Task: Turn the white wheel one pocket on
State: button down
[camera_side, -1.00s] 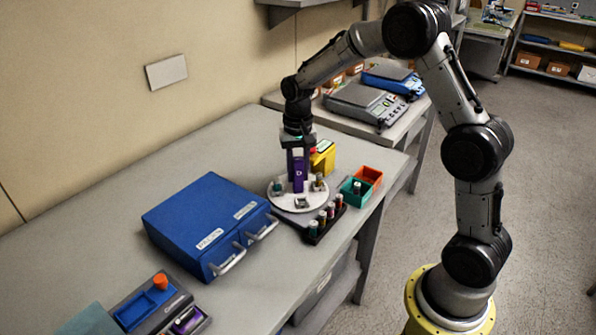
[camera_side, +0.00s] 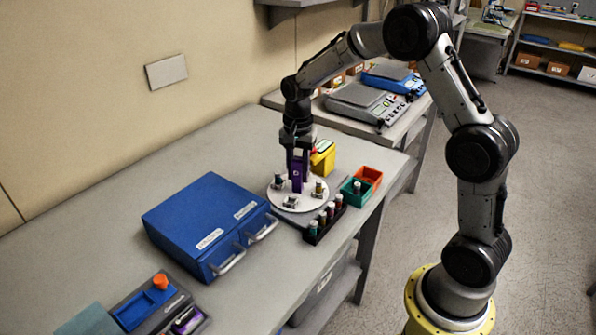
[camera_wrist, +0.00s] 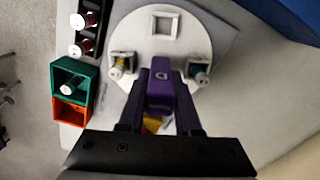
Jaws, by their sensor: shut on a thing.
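The white wheel (camera_side: 312,203) lies flat on the table and has square pockets. In the wrist view its near surface (camera_wrist: 190,40) shows an empty pocket (camera_wrist: 164,25) at the top. One pocket on the left holds a vial (camera_wrist: 119,70), and one on the right holds another vial (camera_wrist: 200,74). A purple upright block (camera_side: 298,173) with a white mark stands over the wheel; its foot is hard to see. My gripper (camera_wrist: 160,88) is shut on this purple block, with a dark finger on each side. The pockets behind the gripper are hidden.
A black rack (camera_side: 313,239) of several vials stands close beside the wheel. A teal bin (camera_side: 346,195) holding a vial and an orange bin (camera_side: 371,176) are at the right. A yellow box (camera_side: 323,160) is behind. A blue drawer cabinet (camera_side: 195,220) stands left.

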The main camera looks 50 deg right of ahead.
jog(key=shift+r+m, duration=0.2)
jog(key=shift+m, duration=0.9)
jog(key=shift+w+m, duration=0.1)
jog(key=shift+m, duration=0.6)
jog(key=c, duration=0.9)
grip_release()
jog(key=shift+f, duration=0.1)
notch_tip(320, 180, up, 14)
jog(key=shift+f, duration=0.1)
